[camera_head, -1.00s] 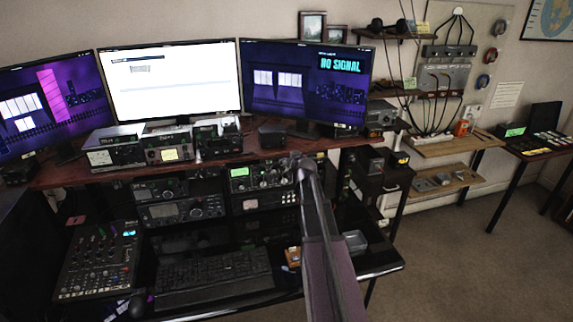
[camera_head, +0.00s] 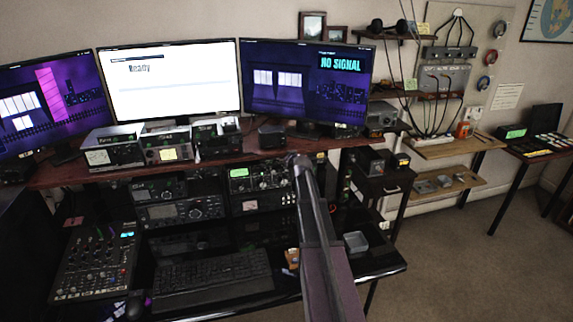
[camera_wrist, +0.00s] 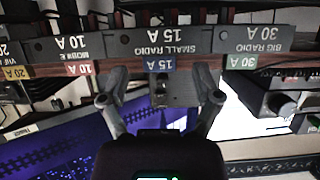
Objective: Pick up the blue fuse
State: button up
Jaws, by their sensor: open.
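The wrist view is upside down. My gripper (camera_wrist: 160,78) is open, its two fingers spread either side of a blue tag marked 15 A (camera_wrist: 160,64) under a grey strip reading "Small Radio 15 A" (camera_wrist: 165,40). A small grey block (camera_wrist: 174,91) shows between the fingers, and I see nothing clamped. I cannot make out a separate blue fuse; whether the blue tag is part of one is unclear. In the head view my arm reaches up over the desk, and the gripper cannot be made out.
Red (camera_wrist: 64,69), green (camera_wrist: 247,62) and yellow (camera_wrist: 17,73) tags flank the blue one. In the head view, radios (camera_head: 182,210) fill the shelf under the monitors. A keyboard (camera_head: 212,272), a mixer (camera_head: 95,265) and a small grey tray (camera_head: 355,242) are on the desk.

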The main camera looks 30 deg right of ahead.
dwell(0.5)
jog(key=c, duration=0.8)
